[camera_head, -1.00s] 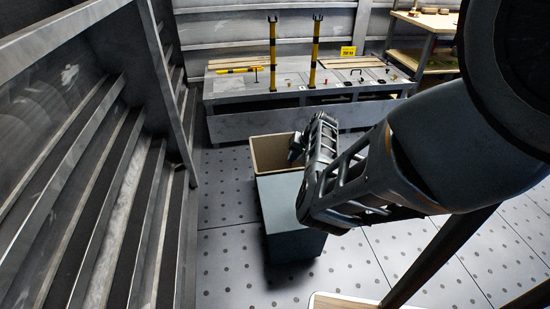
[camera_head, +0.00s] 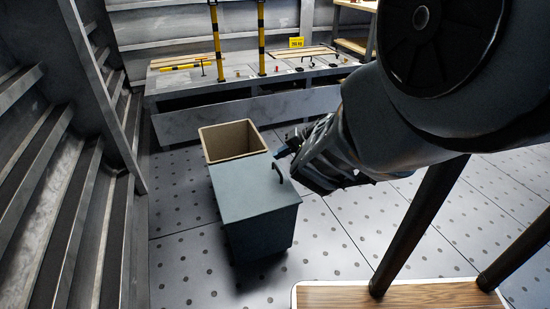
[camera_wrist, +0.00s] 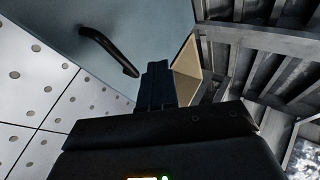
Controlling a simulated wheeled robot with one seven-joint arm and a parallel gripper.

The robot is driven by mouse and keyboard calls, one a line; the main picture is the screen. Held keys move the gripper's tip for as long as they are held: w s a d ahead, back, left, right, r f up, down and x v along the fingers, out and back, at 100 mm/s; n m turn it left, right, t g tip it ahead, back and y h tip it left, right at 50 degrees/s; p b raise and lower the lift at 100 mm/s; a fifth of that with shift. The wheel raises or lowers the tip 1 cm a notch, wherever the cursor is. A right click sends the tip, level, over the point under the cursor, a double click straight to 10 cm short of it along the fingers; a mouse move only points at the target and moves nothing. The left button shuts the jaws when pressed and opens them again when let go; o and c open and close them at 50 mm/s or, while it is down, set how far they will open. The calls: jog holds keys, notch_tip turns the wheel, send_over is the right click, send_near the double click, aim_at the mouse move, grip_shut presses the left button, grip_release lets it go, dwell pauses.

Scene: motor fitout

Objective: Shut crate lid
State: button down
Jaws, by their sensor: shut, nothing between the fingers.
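The crate (camera_head: 262,228) is a dark grey-blue box standing on the floor. Its flat lid (camera_head: 238,188) covers the near part of the top. The far part is uncovered and shows a tan, empty-looking inside (camera_head: 232,142). A black handle (camera_head: 279,173) stands on the lid near its right edge. My gripper (camera_head: 286,150) is shut and empty at the right of the crate, close to the lid's far right corner. In the wrist view the shut fingers (camera_wrist: 157,84) are near the lid (camera_wrist: 140,22) and just off the end of the handle (camera_wrist: 108,50); contact cannot be told.
A long metal bench (camera_head: 250,80) with yellow-black posts, tools and a yellow sign stands at the back. Metal shelving (camera_head: 60,170) runs along the left. A wood-topped surface (camera_head: 400,294) is at the bottom right. The perforated floor around the crate is clear.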

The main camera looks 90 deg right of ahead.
jog(key=b, duration=0.5)
send_over(284, 175)
notch_tip(284, 175, down, 6)
jog(key=shift+d+r, duration=0.15)
jog(key=shift+r, duration=0.1)
jog(key=shift+f, duration=0.15)
